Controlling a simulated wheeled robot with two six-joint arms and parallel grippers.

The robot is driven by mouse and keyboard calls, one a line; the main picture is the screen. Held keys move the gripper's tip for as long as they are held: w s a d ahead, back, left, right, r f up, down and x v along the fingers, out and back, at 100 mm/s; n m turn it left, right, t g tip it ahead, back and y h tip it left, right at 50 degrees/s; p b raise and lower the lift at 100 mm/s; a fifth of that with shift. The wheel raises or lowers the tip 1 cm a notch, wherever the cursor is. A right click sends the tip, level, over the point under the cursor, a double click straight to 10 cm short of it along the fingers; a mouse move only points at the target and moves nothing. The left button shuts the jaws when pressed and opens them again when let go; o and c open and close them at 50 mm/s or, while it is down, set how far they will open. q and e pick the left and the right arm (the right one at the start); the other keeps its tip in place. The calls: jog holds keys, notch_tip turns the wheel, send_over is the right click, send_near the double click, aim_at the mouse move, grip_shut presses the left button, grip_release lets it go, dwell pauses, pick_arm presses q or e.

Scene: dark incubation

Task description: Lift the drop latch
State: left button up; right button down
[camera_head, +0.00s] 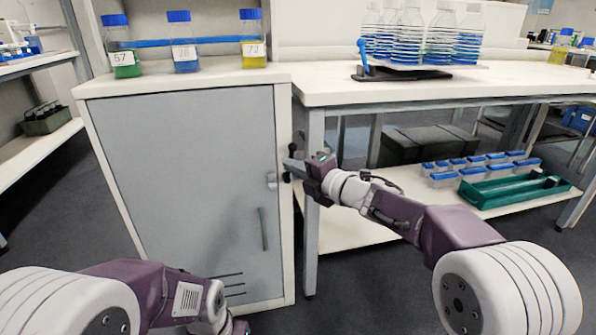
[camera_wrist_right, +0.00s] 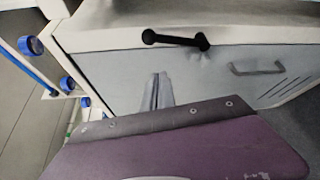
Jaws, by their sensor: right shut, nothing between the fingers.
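A cabinet (camera_head: 200,150) with a grey door stands in the middle left of the head view. In the right wrist view the drop latch (camera_wrist_right: 175,40) is a black bar with knobbed ends, lying at the door's edge by the pale frame. In the head view, part of a dark latch piece (camera_head: 287,177) shows beside my right gripper (camera_head: 291,166), which hides the rest. My right gripper is shut and empty; its fingers (camera_wrist_right: 157,92) point toward the latch, and contact cannot be told. My left arm is low at the left, its fingertips out of view.
A door handle (camera_head: 263,229) sits below the latch area. Blue-capped bottles (camera_head: 184,45) stand on the cabinet. To the right, a bench (camera_head: 400,91) carries a rack of bottles, and its lower shelf (camera_head: 350,232) holds a green tray (camera_head: 512,190).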

jog(key=shift+p+v, duration=0.3)
jog(key=shift+v, duration=1.5)
jog(key=shift+s+a+r, duration=0.1)
jog(key=shift+s+a, duration=0.05)
